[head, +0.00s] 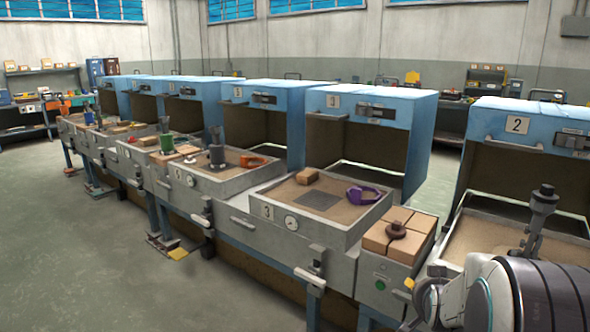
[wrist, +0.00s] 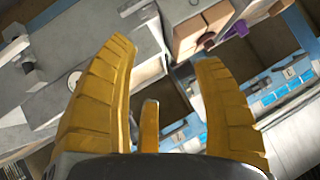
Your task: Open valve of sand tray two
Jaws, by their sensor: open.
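The hood marked 2 (head: 517,125) stands at the right of the head view, with sand tray two (head: 468,222) under it. A dark upright metal fitting (head: 540,205) rises from the sand. A grey block (head: 437,270) at the tray's front left corner may belong to its valve; my arm hides most of the tray's front. My gripper (wrist: 165,51) shows in the wrist view with its yellow fingers apart and nothing between them. A round dial (wrist: 75,80) on a grey face is left of the fingers. I cannot make out the valve lever there.
Sand tray three (head: 262,212) holds a brick and a purple ring-shaped clamp (head: 363,194). Its own lever (head: 310,277) hangs at its front. Bricks (head: 398,232) with a brown knob sit on a stand between the trays. Open floor (head: 120,270) lies at the left.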

